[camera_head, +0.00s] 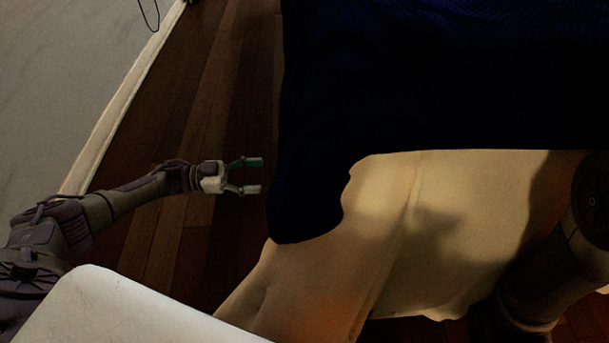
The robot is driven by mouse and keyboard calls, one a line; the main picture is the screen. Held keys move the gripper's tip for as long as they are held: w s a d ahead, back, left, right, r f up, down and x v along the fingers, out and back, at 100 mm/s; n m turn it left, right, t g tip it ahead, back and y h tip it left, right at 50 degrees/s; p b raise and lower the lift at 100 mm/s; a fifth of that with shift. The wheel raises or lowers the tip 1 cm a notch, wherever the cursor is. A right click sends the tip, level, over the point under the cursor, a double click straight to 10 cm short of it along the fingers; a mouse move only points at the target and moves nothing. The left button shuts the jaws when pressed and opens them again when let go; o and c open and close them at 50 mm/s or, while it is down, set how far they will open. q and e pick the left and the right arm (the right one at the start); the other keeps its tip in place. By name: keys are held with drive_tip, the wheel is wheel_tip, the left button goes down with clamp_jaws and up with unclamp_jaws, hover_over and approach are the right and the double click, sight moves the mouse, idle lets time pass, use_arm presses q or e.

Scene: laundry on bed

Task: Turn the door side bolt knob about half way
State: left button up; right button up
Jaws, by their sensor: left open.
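No door and no bolt knob show in the head view. My left gripper (254,176) is open and empty over the dark wooden floor, with its two fingers pointing right toward the hanging edge of a dark blue cover. My right arm is partly in view at the right edge, but its gripper is not visible.
A bed with the dark blue cover (420,80) and a cream sheet (460,200) fills the middle and right. A grey wall (60,80) with a pale baseboard (125,95) runs along the left. Wooden floor (215,80) lies free between them.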

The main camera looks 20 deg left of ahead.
use_arm(q)
drive_tip(key=b+x, duration=0.5)
drive_tip(key=x, duration=0.7)
drive_tip(key=shift+d, duration=0.1)
drive_tip(key=c, duration=1.1)
